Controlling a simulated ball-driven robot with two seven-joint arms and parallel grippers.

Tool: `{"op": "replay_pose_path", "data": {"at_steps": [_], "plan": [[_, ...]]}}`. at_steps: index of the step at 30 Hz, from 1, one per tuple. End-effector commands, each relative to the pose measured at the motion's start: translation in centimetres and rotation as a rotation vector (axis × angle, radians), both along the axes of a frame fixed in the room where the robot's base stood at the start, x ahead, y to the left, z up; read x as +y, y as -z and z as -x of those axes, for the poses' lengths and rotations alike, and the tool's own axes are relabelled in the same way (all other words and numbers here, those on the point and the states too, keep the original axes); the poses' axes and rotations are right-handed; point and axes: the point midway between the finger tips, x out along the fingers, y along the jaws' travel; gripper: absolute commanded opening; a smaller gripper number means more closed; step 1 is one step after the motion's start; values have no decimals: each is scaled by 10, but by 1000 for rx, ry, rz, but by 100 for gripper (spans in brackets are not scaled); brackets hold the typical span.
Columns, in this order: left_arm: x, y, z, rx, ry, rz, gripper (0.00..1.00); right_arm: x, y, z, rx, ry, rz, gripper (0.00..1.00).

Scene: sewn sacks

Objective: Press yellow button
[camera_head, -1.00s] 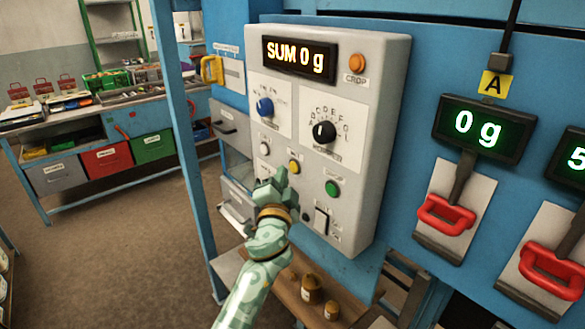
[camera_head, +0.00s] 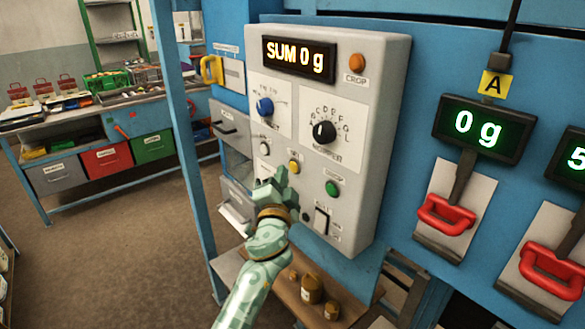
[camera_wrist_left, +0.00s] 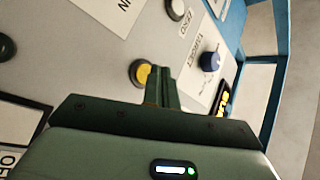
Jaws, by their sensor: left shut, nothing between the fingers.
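The yellow button (camera_head: 294,167) sits low on the grey control panel (camera_head: 385,100), between a white button and a green button. In the head view my left gripper (camera_head: 281,178) is just below and left of it, close to the panel. In the left wrist view the yellow button (camera_wrist_left: 142,72) shows in its dark ring beside the fingertips of my left gripper (camera_wrist_left: 162,72), which overlap its edge. The fingers are shut with nothing between them. I cannot tell whether they touch the button. My right gripper is not in view.
The panel also bears a green button (camera_head: 332,188), a white button (camera_head: 265,148), an orange button (camera_head: 357,63), a blue knob (camera_head: 265,107), a black knob (camera_head: 324,131) and a rocker switch (camera_head: 321,221). Red handles (camera_head: 446,215) stand out at right. Small brown weights (camera_head: 311,289) sit on a shelf below.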

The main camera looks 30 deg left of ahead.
Motion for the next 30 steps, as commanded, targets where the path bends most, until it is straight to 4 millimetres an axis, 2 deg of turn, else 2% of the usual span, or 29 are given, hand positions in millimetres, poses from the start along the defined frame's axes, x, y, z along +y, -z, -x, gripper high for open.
{"op": "replay_pose_path", "data": {"at_steps": [30], "plan": [[-4,0,-10,0,0,0,0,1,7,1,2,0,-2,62]]}}
